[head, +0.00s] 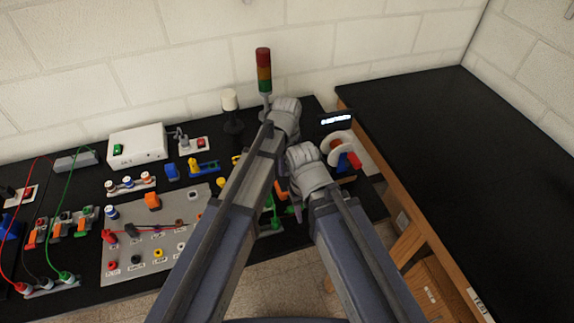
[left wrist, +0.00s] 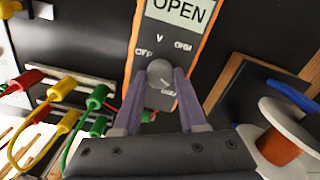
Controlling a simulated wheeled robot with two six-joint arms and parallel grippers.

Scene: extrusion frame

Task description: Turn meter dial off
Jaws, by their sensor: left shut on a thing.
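The meter (left wrist: 138,62) has a dark face with orange edges and a pale display reading OPEN. Its round grey dial (left wrist: 160,72) is below the display, with labels around it including OFF at upper left and V above. A small pale mark shows at the dial's lower right. My left gripper (left wrist: 159,88) is shut on the dial, one purple finger on each side. In the head view, my arms cover much of the bench's middle.
A white-flanged spool (left wrist: 285,125) stands right of the meter in the left wrist view. Green and yellow clip leads (left wrist: 62,120) lie left of it. A stack light (head: 264,72) stands behind my arms. The right-hand black table (head: 450,150) is clear.

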